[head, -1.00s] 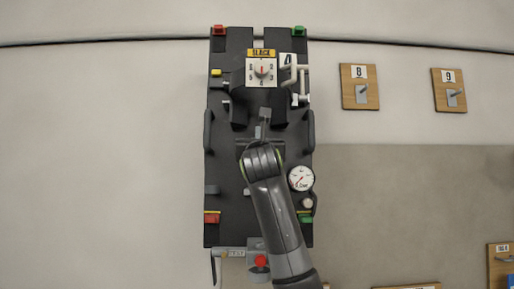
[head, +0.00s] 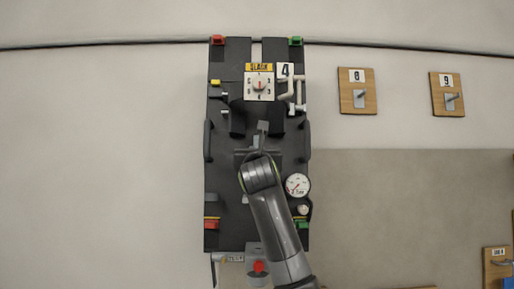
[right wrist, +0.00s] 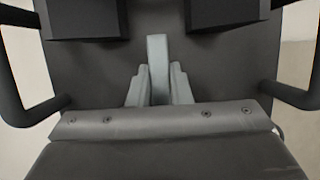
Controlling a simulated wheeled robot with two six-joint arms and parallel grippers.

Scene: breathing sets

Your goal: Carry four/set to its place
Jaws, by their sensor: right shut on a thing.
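The set marked 4 is a tall black backplate (head: 222,150) with a dial (head: 259,86), a white "4" label (head: 285,71), a round gauge (head: 298,185) and red and green corner blocks. It is upright in front of the pale wall in the head view. My right gripper (head: 262,143) is at its middle, shut on a grey upright bar of the set. The right wrist view shows the two fingers (right wrist: 159,88) on either side of that bar (right wrist: 158,62). My forearm hides part of the set's lower middle. My left gripper is not in view.
Two wooden hook boards, one apparently numbered 8 or 0 (head: 357,91) and one numbered 9 (head: 448,94), are on the wall to the right. Another board (head: 497,268) shows at the lower right edge. A dark cable (head: 120,42) runs along the wall. The left wall is bare.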

